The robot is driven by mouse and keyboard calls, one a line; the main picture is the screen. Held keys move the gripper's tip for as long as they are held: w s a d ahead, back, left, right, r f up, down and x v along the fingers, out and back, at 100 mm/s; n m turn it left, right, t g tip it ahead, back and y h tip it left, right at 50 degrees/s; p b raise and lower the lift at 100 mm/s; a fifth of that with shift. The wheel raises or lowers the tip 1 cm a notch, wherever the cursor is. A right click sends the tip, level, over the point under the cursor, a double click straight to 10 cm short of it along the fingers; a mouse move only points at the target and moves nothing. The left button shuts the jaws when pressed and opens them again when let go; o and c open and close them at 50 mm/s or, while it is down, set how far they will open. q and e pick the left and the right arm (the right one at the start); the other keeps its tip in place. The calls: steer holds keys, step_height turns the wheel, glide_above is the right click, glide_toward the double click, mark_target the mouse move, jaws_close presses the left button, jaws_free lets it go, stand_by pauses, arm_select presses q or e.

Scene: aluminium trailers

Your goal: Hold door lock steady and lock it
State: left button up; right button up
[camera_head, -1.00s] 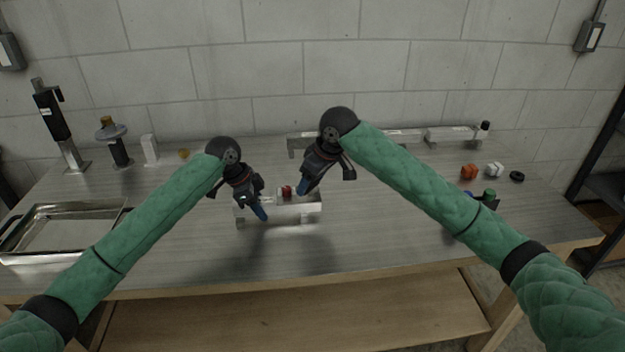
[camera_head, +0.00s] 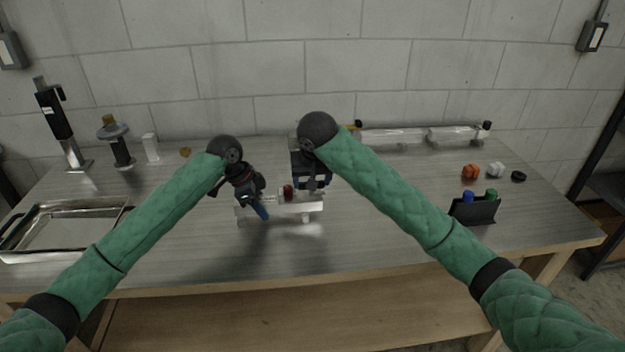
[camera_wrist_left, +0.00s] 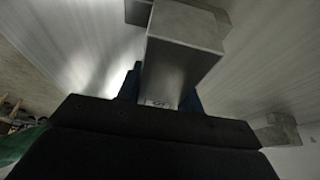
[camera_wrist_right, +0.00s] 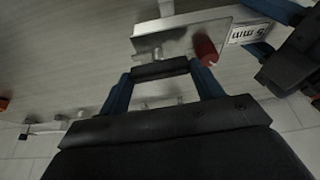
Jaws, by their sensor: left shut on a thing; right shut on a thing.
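The door lock (camera_head: 284,209) is a pale metal bar with a red knob (camera_head: 288,191), raised on feet on the bench. My left gripper (camera_head: 262,211) is shut on the lock's left part. In the left wrist view a square metal block of the lock (camera_wrist_left: 178,62) sits between its blue fingers. My right gripper (camera_head: 312,187) is at the lock's right part. The right wrist view shows its fingers (camera_wrist_right: 162,85) on either side of a dark bar (camera_wrist_right: 160,69) against the lock's metal plate, beside the red knob. Its fingertips are mostly hidden in the head view.
A metal tray (camera_head: 22,238) lies at the left. A dispenser (camera_head: 54,124) and small items stand at the back left. A long clear tube assembly (camera_head: 400,137) lies along the back. A black holder (camera_head: 473,211) and small parts are at the right. The front bench is clear.

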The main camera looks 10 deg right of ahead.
steer(key=shift+m, duration=0.3)
stand_by(0.4)
steer(key=o, duration=1)
steer(key=v, duration=1.2)
steer(key=shift+a, duration=0.2)
arm_select(q)
steer(key=o, duration=1.3)
